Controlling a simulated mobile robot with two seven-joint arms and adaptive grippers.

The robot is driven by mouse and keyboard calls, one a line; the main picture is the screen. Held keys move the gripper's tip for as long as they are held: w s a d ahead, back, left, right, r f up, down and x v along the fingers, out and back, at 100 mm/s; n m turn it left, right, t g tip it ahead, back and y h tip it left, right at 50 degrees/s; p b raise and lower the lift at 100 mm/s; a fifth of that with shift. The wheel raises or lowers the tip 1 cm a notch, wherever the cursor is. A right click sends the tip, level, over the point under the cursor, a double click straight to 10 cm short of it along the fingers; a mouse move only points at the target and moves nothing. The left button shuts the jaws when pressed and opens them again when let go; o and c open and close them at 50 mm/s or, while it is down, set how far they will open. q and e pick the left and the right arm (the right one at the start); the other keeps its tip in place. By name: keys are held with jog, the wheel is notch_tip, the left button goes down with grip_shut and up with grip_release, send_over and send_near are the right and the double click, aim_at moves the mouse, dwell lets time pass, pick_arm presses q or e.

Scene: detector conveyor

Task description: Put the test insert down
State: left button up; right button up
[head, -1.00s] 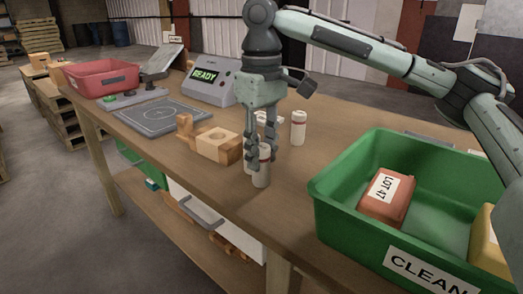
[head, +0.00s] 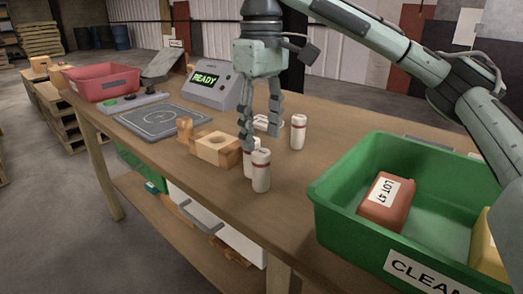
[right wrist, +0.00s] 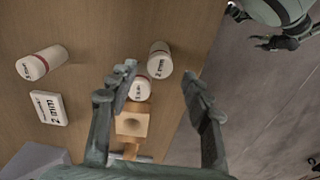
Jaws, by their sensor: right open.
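A white test insert with a red band (head: 261,172) stands upright near the table's front edge. A second banded insert (head: 248,165) stands close behind it, partly hidden. A third (head: 298,133) stands farther back to the right. My right gripper (head: 260,132) is open and empty above the front pair. In the right wrist view, the insert marked 2 mm (right wrist: 160,62) and another insert (right wrist: 140,91) show between its spread fingers (right wrist: 160,75). My left gripper (right wrist: 285,40) appears at the wrist view's top right; its opening is unclear.
A wooden block with a round hole (head: 216,152) stands left of the inserts. A green CLEAN bin (head: 335,205) holding LOT 47 (head: 386,203) is at right. The READY unit (head: 210,88), grey plate (head: 162,118) and red tray (head: 100,84) are farther left. A small white block (right wrist: 48,107) lies behind.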

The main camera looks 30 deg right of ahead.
notch_tip(320, 180, up, 7)
jog(key=shift+f, duration=0.2)
dwell(0.6)
